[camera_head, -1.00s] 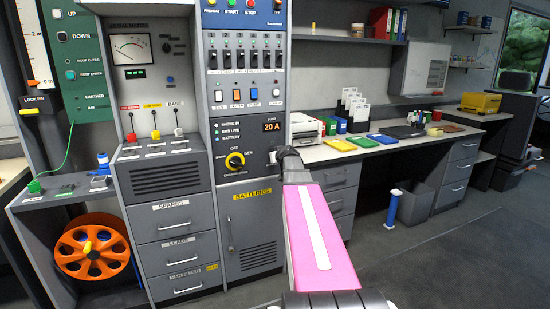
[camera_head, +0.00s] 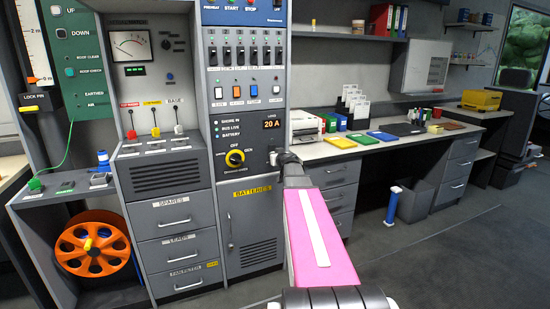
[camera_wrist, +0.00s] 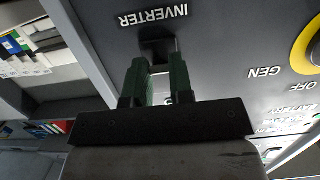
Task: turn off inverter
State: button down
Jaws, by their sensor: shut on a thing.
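In the head view my gripper (camera_head: 274,158) is at the right edge of the grey cabinet's panel and hides the switch.
A desk (camera_head: 350,150) extends right. Open floor (camera_head: 430,250) lies in front.

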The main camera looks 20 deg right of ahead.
jog(key=c, duration=1)
grip_release()
jog(key=shift+s, duration=0.1)
jog(key=s+r, duration=0.2)
jog(key=s, duration=0.8)
jog(key=shift+s+d, duration=0.2)
